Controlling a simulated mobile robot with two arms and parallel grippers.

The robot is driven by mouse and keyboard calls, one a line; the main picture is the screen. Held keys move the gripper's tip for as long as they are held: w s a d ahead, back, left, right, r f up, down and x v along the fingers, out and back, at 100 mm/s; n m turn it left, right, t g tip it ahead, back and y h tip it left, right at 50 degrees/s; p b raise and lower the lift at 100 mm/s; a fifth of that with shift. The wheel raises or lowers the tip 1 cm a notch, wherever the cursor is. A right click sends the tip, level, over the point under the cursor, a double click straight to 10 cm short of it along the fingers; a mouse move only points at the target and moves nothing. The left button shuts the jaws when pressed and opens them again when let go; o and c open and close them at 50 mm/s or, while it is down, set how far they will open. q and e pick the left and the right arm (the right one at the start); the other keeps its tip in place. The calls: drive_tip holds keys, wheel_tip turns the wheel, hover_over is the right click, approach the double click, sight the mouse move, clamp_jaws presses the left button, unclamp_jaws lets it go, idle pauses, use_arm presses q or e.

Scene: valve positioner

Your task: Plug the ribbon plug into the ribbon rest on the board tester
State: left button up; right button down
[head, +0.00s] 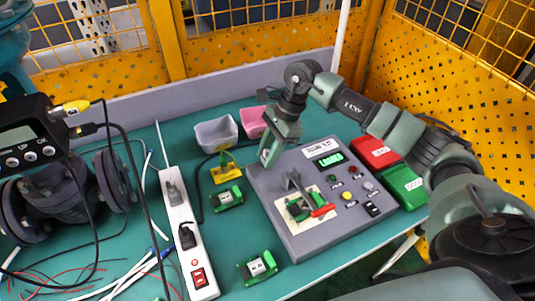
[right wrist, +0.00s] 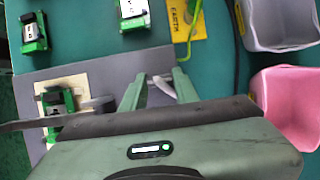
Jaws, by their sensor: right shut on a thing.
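The board tester (head: 345,225) is a grey box on the table, with buttons, a small green display (head: 331,159) and a red-handled lever (head: 322,211) over a green board. My right gripper (head: 268,158) is over its far left corner. In the right wrist view, the right fingers (right wrist: 158,88) are close around a small pale grey piece (right wrist: 163,87), which seems to be the ribbon plug; it is mostly hidden. The ribbon rest cannot be made out clearly, nor whether the plug touches it. My left gripper is not in view.
A yellow EARTH block (head: 228,177) stands left of the tester, near green boards (head: 227,198) (head: 257,267) and a white power strip (head: 187,235). Grey (head: 216,132) and pink (head: 252,122) bins stand behind. Red (head: 375,152) and green (head: 404,187) boxes stand right.

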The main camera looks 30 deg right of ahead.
drive_tip(key=shift+s+f, duration=0.1)
idle(0.3)
drive_tip(key=c, duration=1)
unclamp_jaws()
drive_tip(key=o, duration=0.3)
drive_tip(key=shift+p+v, duration=1.3)
drive_tip(key=shift+v, duration=2.25)
